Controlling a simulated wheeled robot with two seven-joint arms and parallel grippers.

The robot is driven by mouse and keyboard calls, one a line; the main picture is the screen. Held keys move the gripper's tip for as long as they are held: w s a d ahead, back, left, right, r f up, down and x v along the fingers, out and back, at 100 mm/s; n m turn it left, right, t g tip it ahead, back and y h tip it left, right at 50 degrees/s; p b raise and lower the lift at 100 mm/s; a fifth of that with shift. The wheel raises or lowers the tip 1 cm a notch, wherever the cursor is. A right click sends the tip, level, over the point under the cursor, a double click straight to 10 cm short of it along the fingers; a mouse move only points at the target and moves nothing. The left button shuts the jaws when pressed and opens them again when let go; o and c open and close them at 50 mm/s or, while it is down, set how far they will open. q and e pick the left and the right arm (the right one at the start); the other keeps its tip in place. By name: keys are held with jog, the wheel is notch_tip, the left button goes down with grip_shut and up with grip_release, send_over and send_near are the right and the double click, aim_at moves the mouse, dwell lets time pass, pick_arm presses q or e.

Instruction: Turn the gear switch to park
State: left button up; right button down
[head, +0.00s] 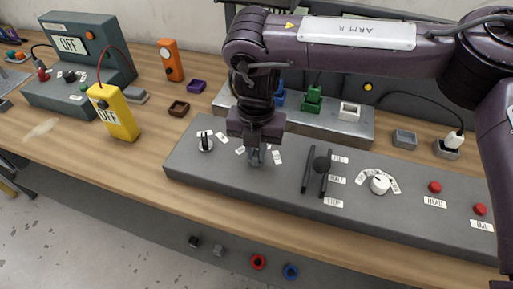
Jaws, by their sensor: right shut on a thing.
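My right gripper (257,158) points down onto the grey control panel (225,178), left of its middle. It is shut on a small part there, which looks like the gear switch; the fingers hide most of it, and its pointing direction cannot be told. Small white labels (277,157) sit around the fingers, too small to read. A white knob (380,185) with a fan of labels stands to the right. My left gripper is not in view.
Right of the gripper are a slotted lever (321,164) marked FULL, HALF and STOP, and two red buttons (435,187), (480,209). Behind stands a metal connector box (360,130). A yellow meter (115,115) and a grey OFF unit (95,45) are at left. Bare wood lies front left.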

aim_at(256, 152)
jog(key=shift+w+r+m, duration=0.1)
jog(key=shift+m, duration=0.4)
jog(key=c, duration=1.4)
grip_release()
notch_tip(256, 152, up, 8)
jog(key=shift+f, duration=0.15)
